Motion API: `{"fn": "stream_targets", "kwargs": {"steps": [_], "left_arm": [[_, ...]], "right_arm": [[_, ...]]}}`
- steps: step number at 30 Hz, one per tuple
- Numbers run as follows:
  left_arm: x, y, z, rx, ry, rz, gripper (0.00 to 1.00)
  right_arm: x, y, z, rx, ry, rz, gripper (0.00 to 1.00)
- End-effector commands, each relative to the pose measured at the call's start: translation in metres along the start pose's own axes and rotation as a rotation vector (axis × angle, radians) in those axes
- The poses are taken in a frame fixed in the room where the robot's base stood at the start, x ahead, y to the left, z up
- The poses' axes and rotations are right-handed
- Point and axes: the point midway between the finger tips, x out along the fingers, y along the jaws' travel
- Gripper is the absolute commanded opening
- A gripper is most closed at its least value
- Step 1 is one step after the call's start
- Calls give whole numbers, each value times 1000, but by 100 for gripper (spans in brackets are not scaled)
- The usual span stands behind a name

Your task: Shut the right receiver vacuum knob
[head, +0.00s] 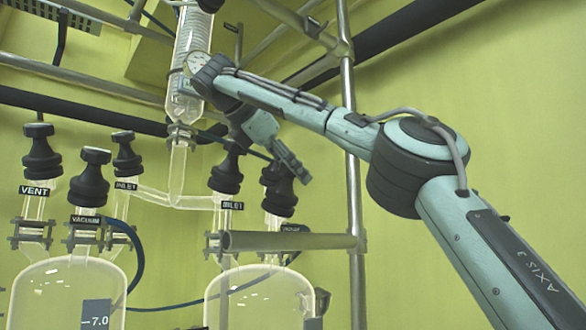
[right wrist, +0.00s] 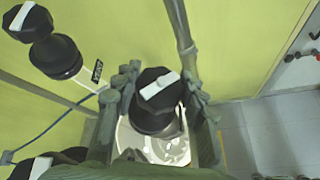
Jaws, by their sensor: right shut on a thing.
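The right receiver vacuum knob (head: 279,192) is a black ribbed knob on a glass neck above the right receiver (head: 258,290). Its label is partly hidden behind a metal rail. In the right wrist view the knob (right wrist: 154,98) shows from above, with a white bar set diagonally across its top. My right gripper (head: 287,165) reaches down to the knob from above. Its fingers (right wrist: 155,92) stand on both sides of the knob and are shut on it. My left gripper is in neither view.
The right inlet knob (head: 227,170) stands close to the left of the gripped knob. A metal rail (head: 290,241) crosses in front of the right receiver, joined to an upright post (head: 355,210). The left receiver (head: 68,290) carries vent, vacuum and inlet knobs.

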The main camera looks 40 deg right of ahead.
Motion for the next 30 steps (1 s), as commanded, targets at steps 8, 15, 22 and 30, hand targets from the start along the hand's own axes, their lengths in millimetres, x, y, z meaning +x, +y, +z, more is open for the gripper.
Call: {"fn": "stream_targets", "kwargs": {"steps": [8, 15, 22, 30], "left_arm": [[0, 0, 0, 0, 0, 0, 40], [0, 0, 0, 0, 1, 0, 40], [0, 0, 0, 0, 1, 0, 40], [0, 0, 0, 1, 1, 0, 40]], "right_arm": [[0, 0, -1, 46, -1, -83, 12], [0, -1, -2, 72, 0, -134, 12], [0, -1, -3, 87, 1, -165, 12], [0, -1, -3, 95, 1, -179, 12]]}}
